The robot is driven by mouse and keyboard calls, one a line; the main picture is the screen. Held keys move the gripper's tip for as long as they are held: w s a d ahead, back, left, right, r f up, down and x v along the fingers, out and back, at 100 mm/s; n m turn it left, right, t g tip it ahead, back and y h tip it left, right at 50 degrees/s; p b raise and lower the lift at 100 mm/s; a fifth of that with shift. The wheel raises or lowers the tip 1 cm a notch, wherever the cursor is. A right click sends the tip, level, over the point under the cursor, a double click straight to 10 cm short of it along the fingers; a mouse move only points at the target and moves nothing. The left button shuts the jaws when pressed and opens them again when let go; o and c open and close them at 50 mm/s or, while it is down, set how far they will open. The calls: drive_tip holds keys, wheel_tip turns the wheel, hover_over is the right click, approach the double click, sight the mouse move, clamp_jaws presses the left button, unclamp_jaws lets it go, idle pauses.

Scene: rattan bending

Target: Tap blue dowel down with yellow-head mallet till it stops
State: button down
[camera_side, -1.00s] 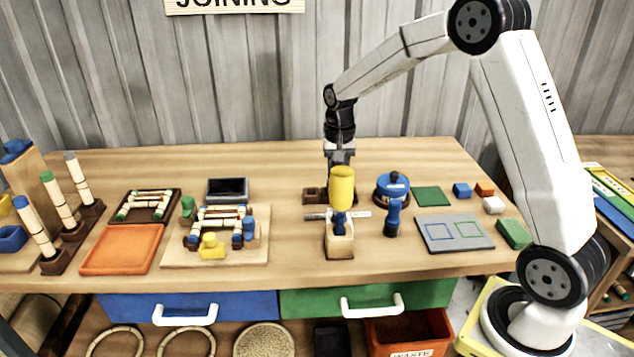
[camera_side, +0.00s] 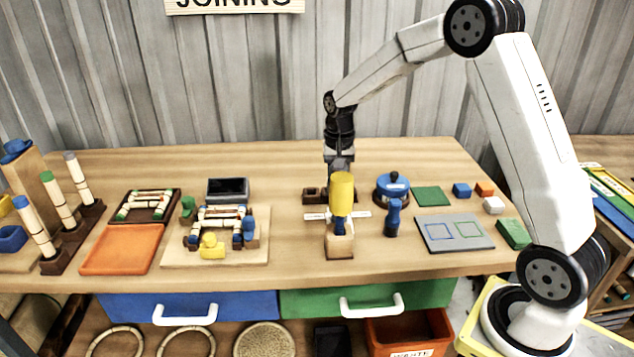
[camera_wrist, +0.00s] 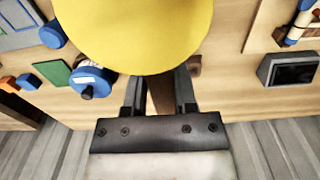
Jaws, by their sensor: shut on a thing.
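The mallet's yellow head (camera_side: 341,194) hangs over the wooden block (camera_side: 339,246) in the side view. It also fills the top middle of the wrist view (camera_wrist: 135,35). The blue dowel (camera_side: 340,223) stands upright in the block, its top hidden behind the yellow head. I cannot tell whether head and dowel touch. My gripper (camera_wrist: 160,92) is shut on the mallet's brown handle (camera_wrist: 163,97), which runs between the fingers. In the side view my gripper (camera_side: 340,168) is just behind the head, largely covered by it.
A pale crossbar (camera_side: 362,214) shows on both sides of the dowel. To the right stand a small blue tool (camera_side: 393,218) and a round blue-topped container (camera_side: 392,186). To the left is a board with a rattan frame (camera_side: 258,258). A dark wooden holder (camera_side: 313,195) sits behind.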

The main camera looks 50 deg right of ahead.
drive_tip(key=shift+r, duration=0.8)
drive_tip(key=shift+f, duration=0.15)
drive_tip(key=shift+f, duration=0.2)
drive_tip(key=shift+f, duration=1.7)
drive_tip(key=shift+r, duration=1.75)
drive_tip(key=shift+f, duration=0.1)
drive_tip(key=shift+f, duration=0.25)
